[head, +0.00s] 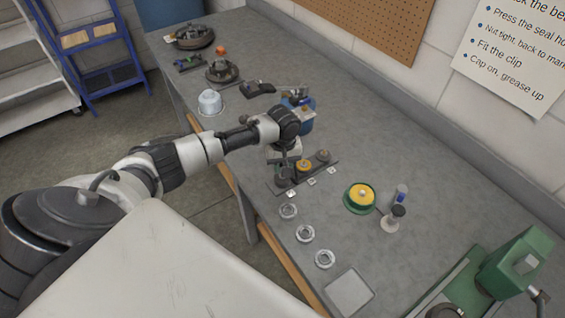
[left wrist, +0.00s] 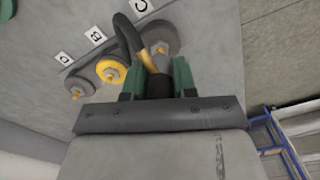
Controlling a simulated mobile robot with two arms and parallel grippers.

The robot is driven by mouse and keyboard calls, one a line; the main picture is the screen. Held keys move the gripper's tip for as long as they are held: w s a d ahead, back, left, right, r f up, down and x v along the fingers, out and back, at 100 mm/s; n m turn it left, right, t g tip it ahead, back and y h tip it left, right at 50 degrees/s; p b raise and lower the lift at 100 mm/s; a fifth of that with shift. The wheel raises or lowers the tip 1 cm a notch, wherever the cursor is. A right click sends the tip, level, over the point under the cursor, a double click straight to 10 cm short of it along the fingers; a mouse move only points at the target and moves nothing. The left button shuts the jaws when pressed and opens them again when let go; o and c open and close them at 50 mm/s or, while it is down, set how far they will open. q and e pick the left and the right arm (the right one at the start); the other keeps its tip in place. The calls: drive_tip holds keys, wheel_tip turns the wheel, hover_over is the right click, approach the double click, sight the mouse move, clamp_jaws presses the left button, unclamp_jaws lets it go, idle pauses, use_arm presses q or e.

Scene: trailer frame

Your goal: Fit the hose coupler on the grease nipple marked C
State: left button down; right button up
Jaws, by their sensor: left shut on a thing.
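A dark strip (head: 275,187) on the bench carries three round hubs with grease nipples. In the left wrist view they stand beside cards marked A (left wrist: 62,58), B (left wrist: 96,35) and C (left wrist: 140,7). The hub by C (left wrist: 168,34) is grey, the hub by B (left wrist: 109,68) is yellow, and the far hub (left wrist: 79,86) is grey. My left gripper (left wrist: 157,82), with green fingers, is shut on the dark hose coupler (left wrist: 158,87); its black hose (left wrist: 126,38) loops up beside it. The coupler points at hub C; I cannot tell whether it touches the nipple. My right gripper is not in view.
Several metal rings (head: 305,234) lie along the bench's front edge. A yellow-and-green round item (head: 361,196) and a small bottle (head: 398,212) stand to the right. A green machine (head: 512,262) stands at the near right.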

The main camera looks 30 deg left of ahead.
use_arm(q)
drive_tip(key=shift+f, duration=0.1)
idle(0.5)
drive_tip(key=shift+f+p, duration=0.3)
drive_tip(key=shift+f, duration=0.3)
idle(0.6)
drive_tip(key=shift+p, duration=0.3)
drive_tip(key=shift+f+p, duration=0.2)
drive_tip(key=shift+p, duration=0.15)
idle(0.8)
drive_tip(key=shift+c, duration=2.1)
unclamp_jaws()
